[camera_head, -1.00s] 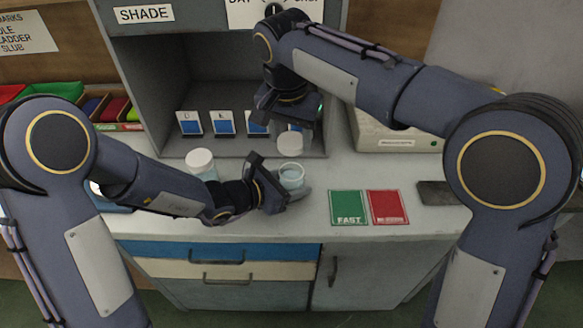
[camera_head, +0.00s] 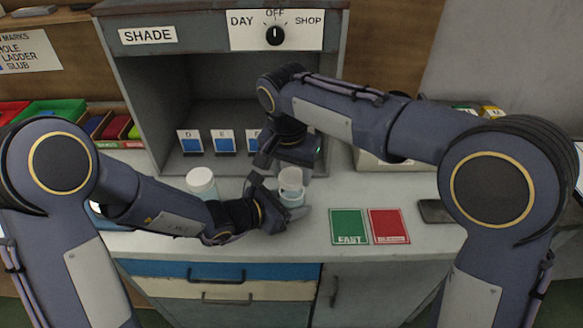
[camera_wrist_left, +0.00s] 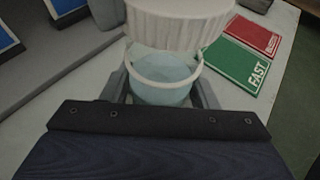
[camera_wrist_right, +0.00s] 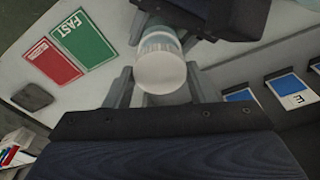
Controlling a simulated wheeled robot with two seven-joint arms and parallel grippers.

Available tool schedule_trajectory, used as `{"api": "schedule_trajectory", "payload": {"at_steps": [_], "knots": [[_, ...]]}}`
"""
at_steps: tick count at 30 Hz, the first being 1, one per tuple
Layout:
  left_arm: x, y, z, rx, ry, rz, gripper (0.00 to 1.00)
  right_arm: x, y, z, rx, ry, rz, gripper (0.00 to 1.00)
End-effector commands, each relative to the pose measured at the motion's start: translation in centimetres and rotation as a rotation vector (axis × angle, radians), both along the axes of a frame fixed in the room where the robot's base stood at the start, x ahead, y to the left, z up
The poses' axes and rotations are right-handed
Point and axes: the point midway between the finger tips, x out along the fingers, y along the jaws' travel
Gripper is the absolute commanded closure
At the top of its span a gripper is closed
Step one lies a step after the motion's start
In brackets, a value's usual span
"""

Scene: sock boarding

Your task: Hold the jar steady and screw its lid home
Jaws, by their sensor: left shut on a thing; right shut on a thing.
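My left gripper (camera_head: 281,203) is shut on a clear jar (camera_head: 292,198) with pale blue contents, upright on the counter. In the left wrist view the jar (camera_wrist_left: 163,88) sits between the fingers with its mouth open. My right gripper (camera_head: 287,164) is shut on a white lid (camera_head: 290,178) and holds it just above the jar. In the left wrist view the ribbed lid (camera_wrist_left: 178,28) hides the far side of the rim; a small gap seems to show. The right wrist view shows the lid's flat top (camera_wrist_right: 161,73) between the fingers.
A second jar with a white lid (camera_head: 202,180) stands left of my left gripper. A green FAST card (camera_head: 349,227) and a red card (camera_head: 389,226) lie on the right, beside a dark flat object (camera_head: 436,211). Blue-patched cards (camera_head: 223,142) stand in the grey booth behind.

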Motion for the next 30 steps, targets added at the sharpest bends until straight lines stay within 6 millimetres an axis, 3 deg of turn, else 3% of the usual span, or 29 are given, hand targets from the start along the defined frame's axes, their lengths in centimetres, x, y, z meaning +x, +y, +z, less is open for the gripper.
{"api": "schedule_trajectory", "payload": {"at_steps": [6,30], "knots": [[0.0,0.0,0.0,0.0,0.0,0.0,0.87,0.0,0.0,-1.1,0.0,0.0,0.0,0.7],[0.0,0.0,0.0,-0.001,-0.001,0.0,0.87,0.0,0.0,-1.7,-0.001,0.0,0.0,0.7]]}}
